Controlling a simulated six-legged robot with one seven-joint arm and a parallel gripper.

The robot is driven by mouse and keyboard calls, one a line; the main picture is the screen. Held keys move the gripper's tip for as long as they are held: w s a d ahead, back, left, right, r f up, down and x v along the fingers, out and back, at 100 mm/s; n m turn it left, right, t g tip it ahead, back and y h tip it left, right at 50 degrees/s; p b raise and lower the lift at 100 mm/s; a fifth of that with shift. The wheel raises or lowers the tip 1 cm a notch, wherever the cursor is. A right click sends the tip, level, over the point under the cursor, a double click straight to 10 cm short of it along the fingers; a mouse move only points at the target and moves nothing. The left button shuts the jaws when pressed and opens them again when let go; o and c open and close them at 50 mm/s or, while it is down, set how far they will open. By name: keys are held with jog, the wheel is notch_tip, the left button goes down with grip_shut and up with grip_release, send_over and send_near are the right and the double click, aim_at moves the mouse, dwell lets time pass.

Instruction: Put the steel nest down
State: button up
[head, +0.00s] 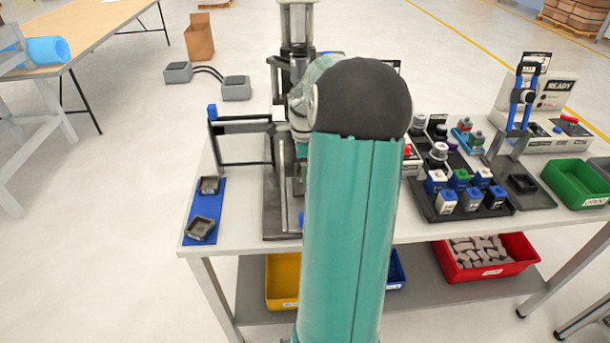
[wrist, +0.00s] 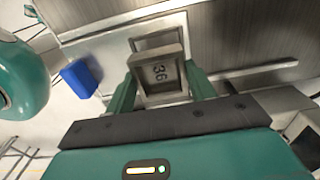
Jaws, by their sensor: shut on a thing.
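In the wrist view a small grey steel nest (wrist: 172,62), a square block with a recess and the number 36 on its face, sits between the two green fingers of my gripper (wrist: 162,90). My gripper is shut on it. The nest looks tilted over a pale square seat (wrist: 150,30) on a metal plate; I cannot tell whether it touches the seat. In the head view my own arm hides the gripper and the held nest.
Two similar dark nests (head: 200,228) lie on a blue mat (head: 189,240) at the bench's left end. A press (head: 296,30) stands behind my arm. A black tray of blocks (head: 434,213) and a green bin (head: 578,183) are to the right. A blue part (wrist: 80,78) is close left of the gripper.

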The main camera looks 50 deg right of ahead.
jog(key=shift+f, duration=1.5)
jog(key=shift+d+f, duration=0.1)
jog(key=shift+f, duration=0.55)
jog(key=o, duration=1.2)
jog(key=shift+o, duration=0.2)
notch_tip(320, 180, up, 13)
jog(key=shift+r, duration=0.15)
